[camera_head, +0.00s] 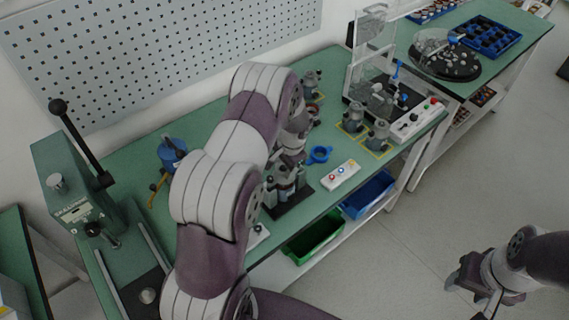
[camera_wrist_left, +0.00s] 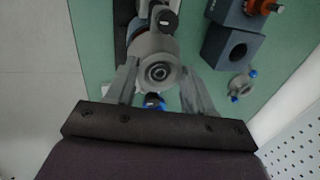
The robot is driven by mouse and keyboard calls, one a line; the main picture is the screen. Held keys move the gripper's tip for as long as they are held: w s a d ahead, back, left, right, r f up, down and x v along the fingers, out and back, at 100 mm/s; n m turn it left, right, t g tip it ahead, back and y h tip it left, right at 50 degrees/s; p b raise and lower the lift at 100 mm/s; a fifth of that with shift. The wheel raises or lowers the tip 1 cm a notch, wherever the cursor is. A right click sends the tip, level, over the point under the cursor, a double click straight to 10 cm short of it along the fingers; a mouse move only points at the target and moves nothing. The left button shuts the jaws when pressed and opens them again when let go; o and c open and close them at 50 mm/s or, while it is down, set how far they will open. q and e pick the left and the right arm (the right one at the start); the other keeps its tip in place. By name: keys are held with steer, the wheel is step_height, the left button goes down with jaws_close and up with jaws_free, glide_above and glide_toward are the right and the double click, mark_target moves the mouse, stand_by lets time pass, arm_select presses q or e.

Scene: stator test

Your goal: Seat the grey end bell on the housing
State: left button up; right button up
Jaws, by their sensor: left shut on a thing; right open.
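My left arm reaches across the bench in the head view, with its gripper (camera_head: 288,158) low over a grey motor-like housing (camera_head: 285,184) on a dark base plate. In the left wrist view, my left gripper (camera_wrist_left: 160,88) is shut on the round grey end bell (camera_wrist_left: 158,72), whose centre bore faces the camera. Grey parts continue behind the end bell; I cannot tell whether it touches the housing, as the arm and fingers hide the contact. My right gripper (camera_head: 476,284) is open and empty over the floor at the lower right.
A green press (camera_head: 75,190) stands at the left. A blue ring (camera_head: 320,154) and a button box (camera_head: 341,174) lie right of the housing. Grey motors (camera_head: 377,134) stand near a clear-screened test station. In the wrist view, a blue-grey bored block (camera_wrist_left: 232,46) is close by.

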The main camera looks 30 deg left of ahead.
arm_select(q)
steer(key=shift+d+b+x, duration=0.2)
steer(key=shift+b+x, duration=0.75)
steer(key=shift+x, duration=0.2)
steer(key=shift+s, duration=0.1)
steer(key=o, duration=1.3)
steer(key=b+v, duration=0.2)
steer(key=v, duration=1)
steer(key=shift+s+d+r, duration=0.1)
steer(key=shift+r, duration=0.25)
